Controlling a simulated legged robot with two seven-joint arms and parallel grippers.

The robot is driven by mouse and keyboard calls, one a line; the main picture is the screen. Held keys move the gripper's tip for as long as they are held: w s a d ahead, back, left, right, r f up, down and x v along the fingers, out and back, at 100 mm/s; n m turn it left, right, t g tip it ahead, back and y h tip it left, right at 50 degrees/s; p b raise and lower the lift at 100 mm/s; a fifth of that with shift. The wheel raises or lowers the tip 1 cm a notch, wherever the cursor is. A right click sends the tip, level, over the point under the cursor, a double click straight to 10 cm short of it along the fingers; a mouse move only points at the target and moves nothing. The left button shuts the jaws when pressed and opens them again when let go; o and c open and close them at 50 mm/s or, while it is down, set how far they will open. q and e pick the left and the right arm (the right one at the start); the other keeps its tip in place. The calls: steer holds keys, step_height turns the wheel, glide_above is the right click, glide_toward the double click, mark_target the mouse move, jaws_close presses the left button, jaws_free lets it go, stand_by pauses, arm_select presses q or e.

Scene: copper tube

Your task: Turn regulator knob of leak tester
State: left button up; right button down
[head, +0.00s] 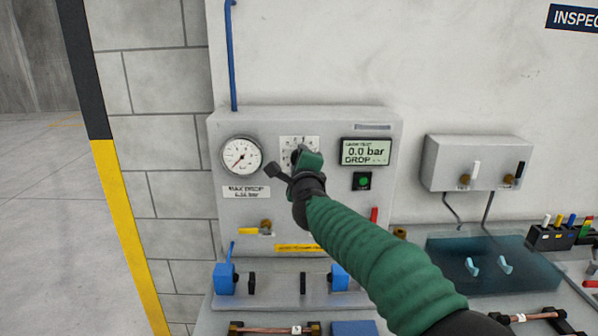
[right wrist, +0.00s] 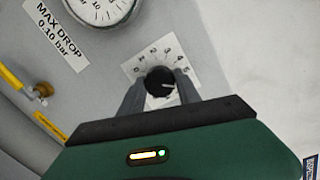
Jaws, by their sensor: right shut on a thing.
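The leak tester (head: 225,215) is a grey wall box with a round gauge (head: 241,155), a display (head: 366,152) reading 0.0 bar and a green button (head: 363,181). The regulator knob (right wrist: 159,83) is black with a pale pointer line, on a white numbered dial plate (right wrist: 137,66). My right gripper (right wrist: 160,90) is shut on the knob, one finger on each side. In the head view my right gripper (head: 303,163) hides the knob and part of the dial plate (head: 299,141). My left gripper is not in view.
Below the box are blue clamp blocks (head: 224,278) and copper tubes (head: 273,328). A smaller grey box (head: 476,162) hangs at the right, above a dark blue tray (head: 450,248). A yellow-handled valve (right wrist: 40,90) sits left of the knob in the wrist view.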

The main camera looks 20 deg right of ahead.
steer(key=shift+f+m+t+b, duration=0.2)
steer(key=shift+m+b, duration=1.15)
steer(key=shift+m, duration=0.5)
steer(key=shift+f+m+t+b, duration=0.1)
steer(key=shift+f+m+b, duration=0.1)
steer(key=shift+m+b, duration=1.4)
steer(key=shift+f+m+t+b, duration=0.1)
steer(key=shift+f+m+b, duration=0.1)
steer(key=shift+m+b, duration=1.4)
steer(key=shift+r+m+p, duration=0.1)
steer(key=shift+m+p, duration=0.35)
steer(key=shift+m, duration=0.2)
steer(key=c, duration=1.3)
jaws_free()
steer(key=o, duration=0.4)
steer(key=shift+w+r, duration=0.1)
steer(key=shift+o, duration=0.2)
steer(key=shift+r, duration=0.1)
